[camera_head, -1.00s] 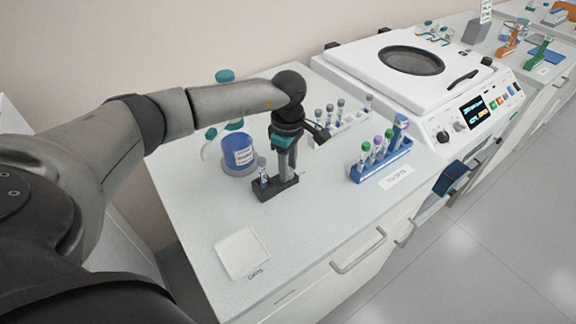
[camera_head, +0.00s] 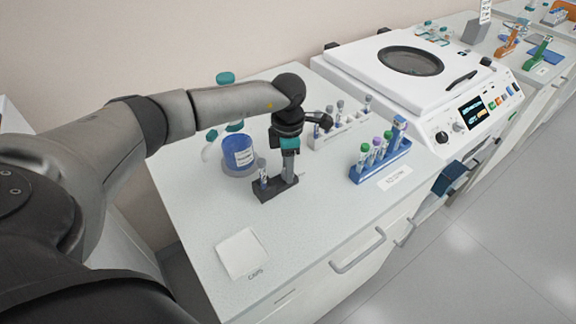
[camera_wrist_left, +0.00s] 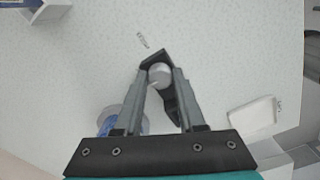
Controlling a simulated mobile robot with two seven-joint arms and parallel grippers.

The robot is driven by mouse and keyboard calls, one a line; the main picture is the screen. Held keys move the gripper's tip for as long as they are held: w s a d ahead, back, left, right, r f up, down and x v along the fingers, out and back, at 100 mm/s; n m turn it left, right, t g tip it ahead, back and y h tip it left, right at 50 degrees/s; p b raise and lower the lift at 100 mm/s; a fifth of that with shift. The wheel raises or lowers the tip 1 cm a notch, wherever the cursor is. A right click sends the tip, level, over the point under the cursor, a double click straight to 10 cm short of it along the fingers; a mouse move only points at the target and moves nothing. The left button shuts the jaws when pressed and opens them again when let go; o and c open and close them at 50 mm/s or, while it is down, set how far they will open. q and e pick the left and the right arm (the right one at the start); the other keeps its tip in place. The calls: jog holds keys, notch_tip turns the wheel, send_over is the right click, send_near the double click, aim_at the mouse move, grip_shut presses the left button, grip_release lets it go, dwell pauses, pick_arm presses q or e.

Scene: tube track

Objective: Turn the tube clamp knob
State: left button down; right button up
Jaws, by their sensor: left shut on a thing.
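The dark tube clamp (camera_head: 270,192) stands on the light counter, and it shows between my fingers in the left wrist view (camera_wrist_left: 152,58). A capped tube (camera_head: 263,172) stands upright at its left end. My left gripper (camera_head: 288,180) points down over the right end of the clamp. In the left wrist view its fingers close on the grey round knob (camera_wrist_left: 159,72), whose top shows between the fingertips. In the head view the fingers hide the knob. My right gripper is not in view.
A blue-filled container (camera_head: 238,157) stands close behind and left of the clamp. A blue rack (camera_head: 378,172) with capped tubes and a white rack (camera_head: 340,135) stand to the right. A white caps tray (camera_head: 241,254) lies near the front. The counter between the tray and clamp is clear.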

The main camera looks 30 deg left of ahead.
pick_arm(q)
jog(key=shift+a+r, duration=0.1)
dwell(0.4)
jog(key=c, duration=0.5)
grip_release()
notch_tip(320, 180, up, 15)
dwell(0.5)
